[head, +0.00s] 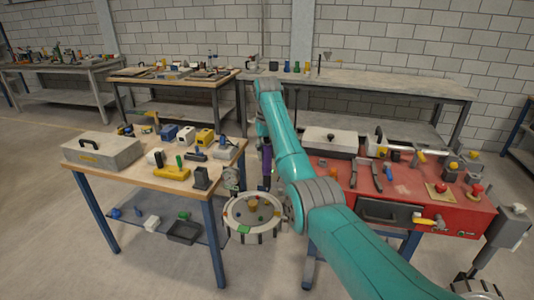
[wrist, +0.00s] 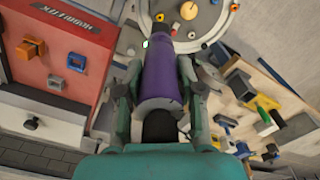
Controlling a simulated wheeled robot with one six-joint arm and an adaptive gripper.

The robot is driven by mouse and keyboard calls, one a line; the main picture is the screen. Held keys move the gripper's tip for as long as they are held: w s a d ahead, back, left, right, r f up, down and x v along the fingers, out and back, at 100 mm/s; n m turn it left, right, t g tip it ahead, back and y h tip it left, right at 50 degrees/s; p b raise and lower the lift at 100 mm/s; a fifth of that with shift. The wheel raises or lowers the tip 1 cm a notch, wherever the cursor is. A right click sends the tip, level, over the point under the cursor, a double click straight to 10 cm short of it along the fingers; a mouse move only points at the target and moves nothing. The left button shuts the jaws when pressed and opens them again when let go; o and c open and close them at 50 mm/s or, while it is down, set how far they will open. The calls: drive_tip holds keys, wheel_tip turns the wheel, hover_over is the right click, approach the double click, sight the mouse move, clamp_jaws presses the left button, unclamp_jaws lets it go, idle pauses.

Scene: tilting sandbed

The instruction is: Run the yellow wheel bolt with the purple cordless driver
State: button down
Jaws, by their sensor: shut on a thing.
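My gripper (wrist: 162,88) is shut on the purple cordless driver (wrist: 165,70), with a finger on each side of its body. The driver's nose points toward the round sandbed (wrist: 228,22) at the top of the wrist view. In the head view the purple driver (head: 267,160) hangs below my arm, above and behind the sandbed (head: 235,230). A yellow bolt-like head (wrist: 189,10) shows on the sandbed, to the right of the driver's nose; a small orange-yellow part (head: 253,204) shows there in the head view. I cannot tell whether the driver's tip touches anything.
A wooden-topped table (head: 140,164) with a grey toolbox (head: 102,150) and several tools stands left of the sandbed. A red bench (head: 400,197) with tools and knobs stands on the right, partly behind my arm. Open floor lies in front of the sandbed.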

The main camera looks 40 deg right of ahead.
sight(267, 168)
drive_tip(key=shift+f, duration=2.7)
drive_tip(key=shift+s+f, duration=0.1)
drive_tip(key=shift+f, duration=0.5)
